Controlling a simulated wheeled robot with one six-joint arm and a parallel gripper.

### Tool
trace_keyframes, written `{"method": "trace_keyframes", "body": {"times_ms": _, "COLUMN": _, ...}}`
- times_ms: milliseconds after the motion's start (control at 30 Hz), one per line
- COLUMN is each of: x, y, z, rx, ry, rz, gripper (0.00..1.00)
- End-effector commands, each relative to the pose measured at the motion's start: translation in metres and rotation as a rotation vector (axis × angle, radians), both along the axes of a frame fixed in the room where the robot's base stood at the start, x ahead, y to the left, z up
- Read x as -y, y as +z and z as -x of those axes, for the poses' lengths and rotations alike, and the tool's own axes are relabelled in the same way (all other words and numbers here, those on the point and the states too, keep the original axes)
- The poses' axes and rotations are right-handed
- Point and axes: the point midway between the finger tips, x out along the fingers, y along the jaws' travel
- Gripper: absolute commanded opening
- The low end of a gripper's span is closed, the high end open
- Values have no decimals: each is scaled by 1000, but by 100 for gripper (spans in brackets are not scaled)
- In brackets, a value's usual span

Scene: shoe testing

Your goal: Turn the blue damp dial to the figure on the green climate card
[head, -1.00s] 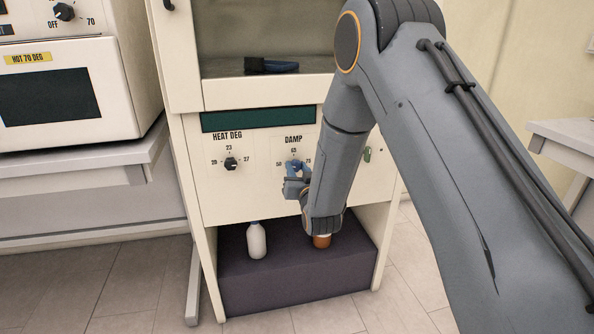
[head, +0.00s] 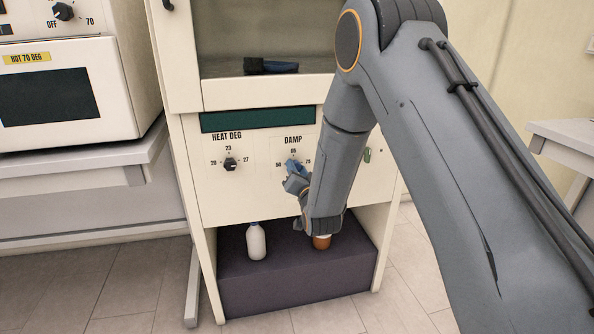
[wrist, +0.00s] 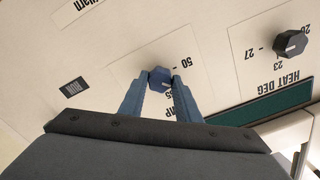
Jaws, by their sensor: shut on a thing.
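The blue damp dial (head: 292,163) is on the cream cabinet front under the DAMP label, with 50, 65 and 75 printed around it. In the wrist view, which looks upside down, the blue dial (wrist: 159,78) sits between the two blue fingertips of my gripper (wrist: 161,84). My gripper (head: 294,174) is shut on the dial. The fingers hide part of its scale; 50 still shows beside it in the wrist view. I cannot make out where the dial's mark points. I cannot see a green climate card in either view.
A black HEAT DEG dial (head: 230,164) is left of the damp dial. A dark green display (head: 258,119) is above. A white bottle (head: 256,241) and an orange-brown container (head: 321,241) stand on the dark block (head: 290,285) below. An oven (head: 50,95) is at the left.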

Motion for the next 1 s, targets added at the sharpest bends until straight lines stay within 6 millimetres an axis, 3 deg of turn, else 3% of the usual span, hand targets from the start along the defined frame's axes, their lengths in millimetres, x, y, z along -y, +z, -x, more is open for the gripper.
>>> {"method": "trace_keyframes", "body": {"times_ms": 200, "x": -1, "y": -2, "z": 1, "rx": -4, "ry": 2, "rz": 2, "gripper": 8}}
{"method": "trace_keyframes", "body": {"times_ms": 233, "x": -1, "y": -2, "z": 1, "rx": -4, "ry": 2, "rz": 2, "gripper": 33}}
{"method": "trace_keyframes", "body": {"times_ms": 333, "x": 0, "y": -2, "z": 1, "rx": -3, "ry": 1, "rz": 3, "gripper": 49}}
{"method": "trace_keyframes", "body": {"times_ms": 667, "x": 0, "y": -1, "z": 3, "rx": -1, "ry": 1, "rz": 2, "gripper": 49}}
{"method": "trace_keyframes", "body": {"times_ms": 1000, "x": 13, "y": -1, "z": 49, "rx": -3, "ry": 1, "rz": 3, "gripper": 49}}
